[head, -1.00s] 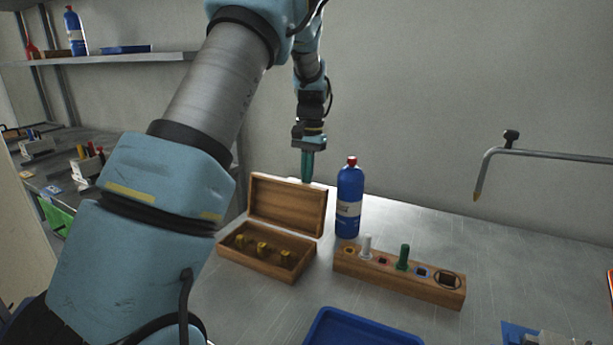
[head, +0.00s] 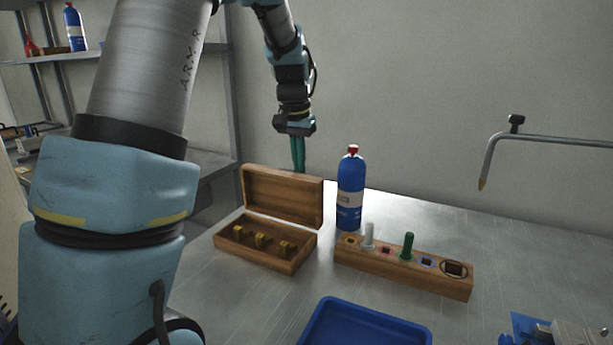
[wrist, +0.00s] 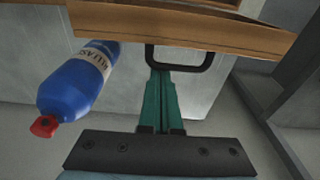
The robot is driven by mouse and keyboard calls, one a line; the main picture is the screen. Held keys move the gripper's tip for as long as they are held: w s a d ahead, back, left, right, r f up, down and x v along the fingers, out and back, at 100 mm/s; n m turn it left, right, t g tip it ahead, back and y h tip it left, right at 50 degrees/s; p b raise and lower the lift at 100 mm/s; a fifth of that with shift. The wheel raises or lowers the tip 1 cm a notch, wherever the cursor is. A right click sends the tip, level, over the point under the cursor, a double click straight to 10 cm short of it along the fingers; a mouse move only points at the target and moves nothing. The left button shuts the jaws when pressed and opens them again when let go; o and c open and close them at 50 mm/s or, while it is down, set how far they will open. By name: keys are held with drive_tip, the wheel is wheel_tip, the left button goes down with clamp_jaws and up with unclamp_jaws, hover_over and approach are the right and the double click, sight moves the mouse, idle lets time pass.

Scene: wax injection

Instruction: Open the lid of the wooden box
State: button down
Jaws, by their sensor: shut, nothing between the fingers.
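The wooden box (head: 262,262) stands on the metal table with its lid (head: 284,196) raised upright at the back. Several small yellowish pieces (head: 260,240) sit inside the box. My gripper (head: 299,168) is shut and empty, pointing down behind the raised lid near its top edge. In the wrist view, the green fingers (wrist: 160,82) are together, with their tips at a dark handle (wrist: 180,68) on the wooden lid (wrist: 190,32). I cannot tell whether the tips touch the handle.
A blue bottle (head: 350,190) with a red cap stands just right of the lid. A wooden block (head: 400,275) with white and green pegs lies in front of it. A blue tray (head: 365,325) is at the front.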

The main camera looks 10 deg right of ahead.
drive_tip(key=shift+s+a+r, duration=0.15)
drive_tip(key=shift+s+a, duration=0.05)
drive_tip(key=shift+s, duration=0.05)
wheel_tip(320, 180, up, 10)
drive_tip(key=s+b, duration=0.1)
drive_tip(key=s+a+f+n, duration=0.2)
drive_tip(key=s+a+f, duration=0.3)
drive_tip(key=a+f, duration=0.1)
drive_tip(key=s+a+f+n, duration=0.2)
drive_tip(key=s+a+f, duration=0.3)
drive_tip(key=a, duration=0.3)
drive_tip(key=s+a+f+n, duration=0.2)
drive_tip(key=s+a+f, duration=0.3)
drive_tip(key=a+f, duration=0.2)
drive_tip(key=shift+s+n+y+p, duration=0.3)
drive_tip(key=shift+y, duration=0.1)
idle(4.7)
